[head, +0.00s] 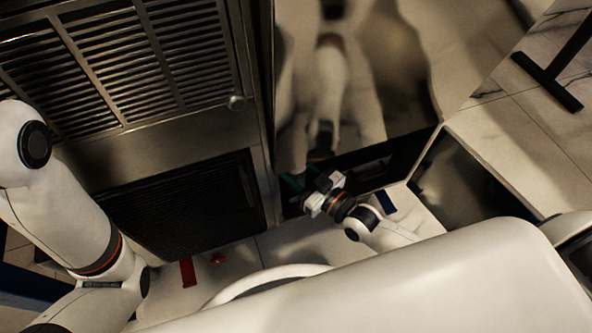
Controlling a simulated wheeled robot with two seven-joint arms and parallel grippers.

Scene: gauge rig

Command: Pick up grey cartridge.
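I cannot pick out a grey cartridge with certainty in the head view. My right gripper (313,186) is near the middle, at the foot of a glossy reflecting panel, with its fingers pointing up and left. A small teal-green piece (290,182) shows beside its fingers; I cannot tell whether they touch. The fingers are small and dark, so their opening and anything between them are unclear. My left arm shows at the left, but its gripper is not visible.
A louvred metal cabinet (150,130) with a round knob (237,102) fills the upper left. The reflecting panel (400,70) stands right of it. A dark blue piece (386,202), a red strip (188,272) and a small red item (217,258) lie on the pale surface.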

